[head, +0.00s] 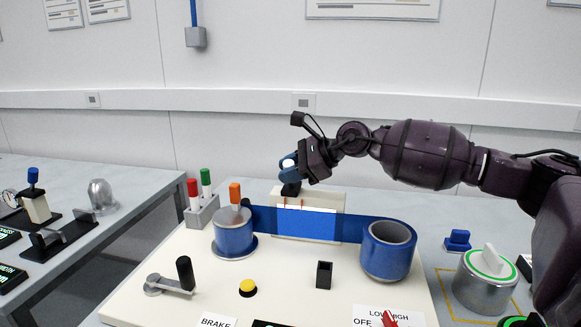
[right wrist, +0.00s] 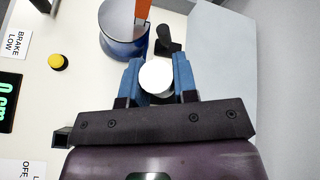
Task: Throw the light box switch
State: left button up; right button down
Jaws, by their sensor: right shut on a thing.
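The light box (head: 330,198) is a pale upright box at the back of the cream console, behind a blue film band. The film in front of it looks brighter blue. A black switch part (head: 291,189) stands at its top left, directly below my right gripper (head: 289,165). The joint between knob and switch is hidden. My left gripper is not in view.
The film joins two blue rolls (head: 233,238) (head: 387,256). A marker holder (head: 203,214), a crank (head: 168,285), a yellow button (head: 248,287), a black post (head: 324,274) and a red lever (head: 390,319) stand on the console. A metal knob (head: 485,284) is at right.

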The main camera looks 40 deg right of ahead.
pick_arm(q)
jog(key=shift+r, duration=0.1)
pick_arm(e)
jog(key=shift+s+f, duration=0.1)
dwell(0.4)
jog(key=c, duration=0.9)
grip_release()
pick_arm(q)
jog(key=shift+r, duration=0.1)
pick_arm(e)
jog(key=shift+s+d+r, duration=0.1)
jog(key=shift+s+r, duration=0.05)
jog(key=shift+r, duration=0.1)
pick_arm(q)
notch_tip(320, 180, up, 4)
jog(key=p, duration=0.4)
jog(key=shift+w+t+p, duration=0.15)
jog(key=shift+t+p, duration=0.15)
pick_arm(e)
jog(key=v, duration=1)
jog(key=shift+s, duration=0.2)
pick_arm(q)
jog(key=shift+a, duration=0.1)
pick_arm(e)
jog(key=shift+r, duration=0.1)
